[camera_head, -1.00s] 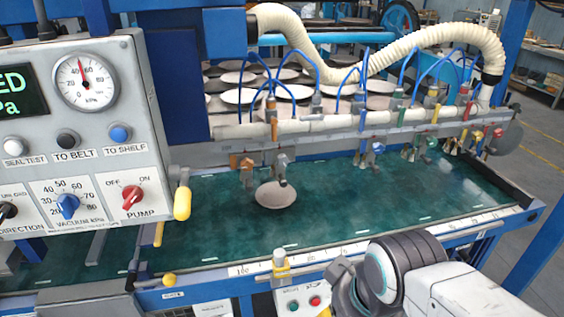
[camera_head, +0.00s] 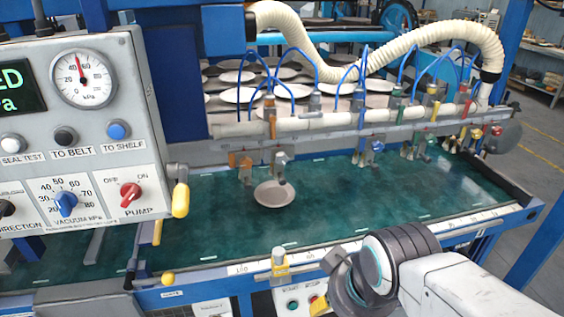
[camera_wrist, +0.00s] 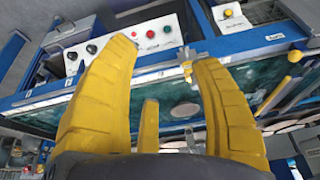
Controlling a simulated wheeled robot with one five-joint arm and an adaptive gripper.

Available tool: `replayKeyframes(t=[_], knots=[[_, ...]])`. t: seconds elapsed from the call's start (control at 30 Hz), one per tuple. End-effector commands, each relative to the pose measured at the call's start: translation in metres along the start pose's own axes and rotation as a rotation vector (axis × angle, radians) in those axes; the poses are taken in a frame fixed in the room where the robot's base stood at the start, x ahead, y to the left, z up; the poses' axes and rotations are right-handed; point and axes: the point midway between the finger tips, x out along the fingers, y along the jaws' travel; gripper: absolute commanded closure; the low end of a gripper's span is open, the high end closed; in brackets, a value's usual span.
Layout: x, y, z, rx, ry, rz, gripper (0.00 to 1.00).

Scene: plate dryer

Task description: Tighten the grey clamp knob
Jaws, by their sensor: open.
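The grey clamp knob (camera_head: 281,157) sits on the front of the long grey rail, just right of an orange clamp knob (camera_head: 240,160). It is above a round pale plate (camera_head: 274,193) on the green belt. The plate also shows between my fingers in the wrist view (camera_wrist: 185,110). My gripper (camera_wrist: 165,54) is open, with its yellow fingers spread and nothing between them. In the head view, my arm is at the lower right, with a bit of yellow finger (camera_head: 319,306) at the bottom. It is in front of the belt frame, apart from the knob. I cannot make out the knob in the wrist view.
The control panel (camera_head: 85,130) with a yellow-handled lever (camera_head: 180,200) fills the left. Blue hoses and a thick cream hose (camera_head: 400,60) hang above the rail. The belt's right part is open.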

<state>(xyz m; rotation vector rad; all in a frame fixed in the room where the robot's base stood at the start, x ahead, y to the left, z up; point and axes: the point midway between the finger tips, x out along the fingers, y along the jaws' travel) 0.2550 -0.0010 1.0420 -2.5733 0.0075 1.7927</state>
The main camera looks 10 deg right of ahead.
Motion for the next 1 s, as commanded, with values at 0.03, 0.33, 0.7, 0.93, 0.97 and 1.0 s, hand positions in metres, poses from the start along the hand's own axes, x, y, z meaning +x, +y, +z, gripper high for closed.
replayKeyframes(t=[0.03,0.33,0.7,0.93,0.97,1.0], knots=[[0.012,0.0,-0.011,0.007,0.032,0.0,0.42],[0.072,-0.001,-0.15,0.091,0.439,-0.023,0.42],[0.11,-0.003,-0.297,0.187,0.961,-0.106,0.42],[0.114,-0.003,-0.335,0.215,1.147,-0.149,0.42],[0.114,-0.003,-0.338,0.217,1.161,-0.153,0.42],[0.113,-0.003,-0.341,0.219,1.177,-0.157,0.42]])
